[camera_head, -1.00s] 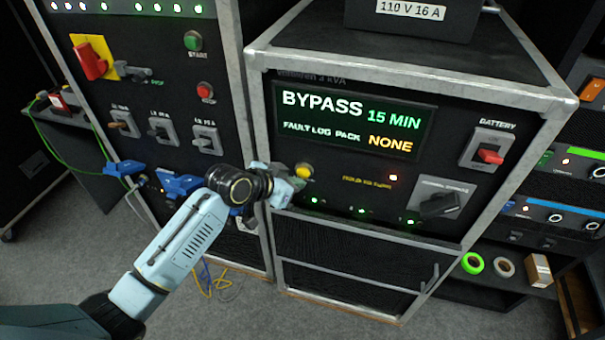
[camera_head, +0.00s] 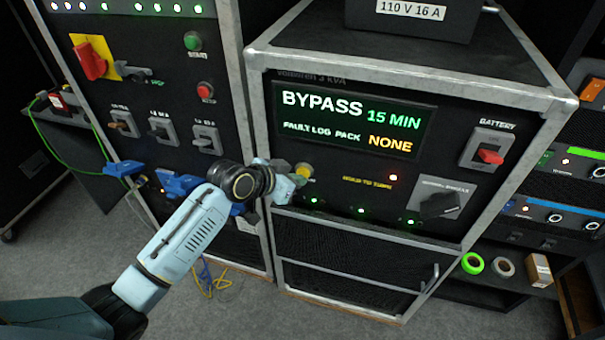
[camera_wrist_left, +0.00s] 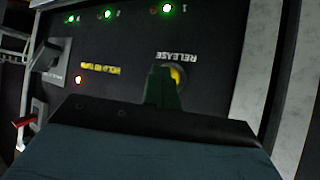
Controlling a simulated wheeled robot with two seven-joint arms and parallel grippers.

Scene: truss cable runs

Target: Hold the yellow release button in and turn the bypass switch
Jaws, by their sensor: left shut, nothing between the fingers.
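The yellow release button (camera_head: 304,171) sits low on the left of the UPS front panel. In the left wrist view the button (camera_wrist_left: 175,76) shows beside and behind the fingertips, partly covered. My left gripper (camera_head: 296,181) is shut and empty, its tips at the button; I cannot tell whether they touch it or how far in it is. The left gripper (camera_wrist_left: 164,92) also shows in the wrist view. The bypass switch (camera_head: 440,204) is a dark rotary knob on a grey plate at the panel's lower right, its handle tilted. My right gripper is not in view.
The display (camera_head: 350,120) reads BYPASS, 15 MIN, FAULT LOG PACK NONE. A red battery switch (camera_head: 490,157) is above and right of the bypass switch. Blue connectors (camera_head: 180,184) hang on the left rack near my arm. The space before the bypass switch is clear.

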